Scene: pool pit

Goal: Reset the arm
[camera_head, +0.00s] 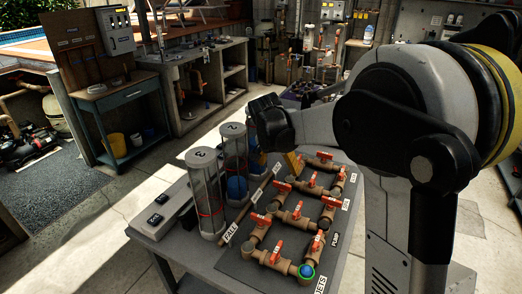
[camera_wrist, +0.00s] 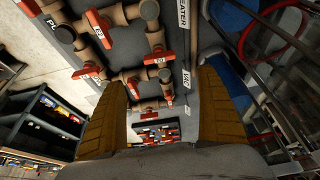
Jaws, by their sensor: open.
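My gripper (camera_wrist: 165,105) shows in the wrist view as two ridged yellow-brown fingers with a wide gap between them. It is open, and nothing is between the fingers. In the head view my gripper is mostly hidden behind my wrist; one yellow finger (camera_head: 294,162) shows above the far side of the valve board (camera_head: 240,262). My arm reaches in from the right, bent, over the table. Whether the finger touches anything, I cannot tell.
The board holds brown pipes with several red-handled valves (camera_head: 277,249). Clear cylinders (camera_head: 206,198) stand close on its left, beside a grey switch box (camera_head: 160,216). A blue-grey bench (camera_head: 125,98) stands at back left. The floor at front left is clear.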

